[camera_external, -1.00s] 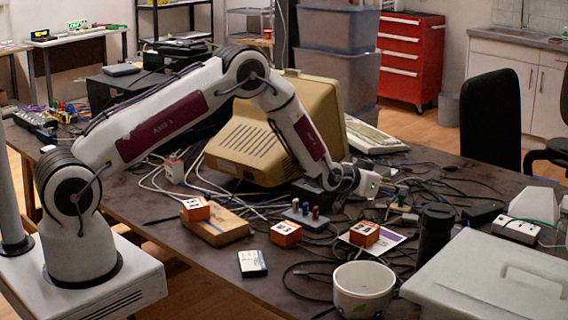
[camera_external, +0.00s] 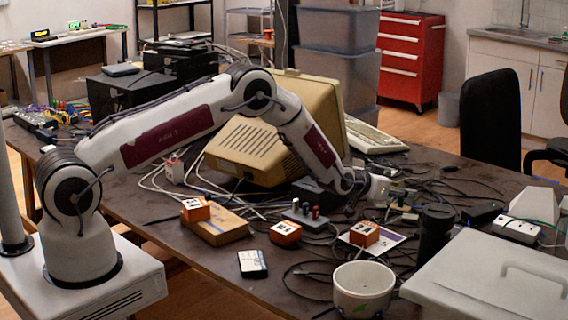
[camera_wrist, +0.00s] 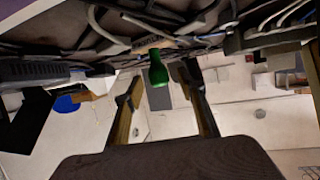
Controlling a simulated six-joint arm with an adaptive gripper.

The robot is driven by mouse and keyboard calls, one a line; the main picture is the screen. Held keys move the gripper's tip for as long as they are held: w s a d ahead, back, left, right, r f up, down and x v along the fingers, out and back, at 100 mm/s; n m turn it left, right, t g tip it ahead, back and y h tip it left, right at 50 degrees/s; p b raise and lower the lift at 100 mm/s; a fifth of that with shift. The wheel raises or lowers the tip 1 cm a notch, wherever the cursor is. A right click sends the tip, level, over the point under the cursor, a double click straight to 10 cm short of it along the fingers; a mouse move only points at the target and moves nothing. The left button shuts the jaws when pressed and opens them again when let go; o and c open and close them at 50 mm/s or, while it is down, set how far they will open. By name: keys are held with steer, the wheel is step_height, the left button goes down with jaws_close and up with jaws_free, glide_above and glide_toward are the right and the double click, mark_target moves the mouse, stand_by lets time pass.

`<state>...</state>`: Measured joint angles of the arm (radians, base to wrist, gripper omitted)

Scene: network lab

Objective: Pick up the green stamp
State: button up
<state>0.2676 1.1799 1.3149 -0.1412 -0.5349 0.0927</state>
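The green stamp (camera_wrist: 158,70) shows in the wrist view with its narrow neck and rounded green handle, in line with the gap between my fingertips. My gripper (camera_wrist: 161,78) is open, with one finger on each side of the stamp and visible space on both sides. I cannot tell how far the stamp is from the fingertips in depth. In the external view my gripper (camera_external: 388,190) is low over the table among the cables, beside the small green stamp (camera_external: 402,203), which is hard to make out there.
An orange box (camera_external: 364,233) sits on a paper in front. A black cylinder (camera_external: 434,230), a white pot (camera_external: 362,290) and many loose cables crowd the table. A beige monitor (camera_external: 262,150) stands behind my arm.

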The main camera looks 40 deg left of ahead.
steer(key=shift+w+f, duration=0.2)
steer(key=shift+w, duration=0.25)
stand_by(0.3)
jaws_close()
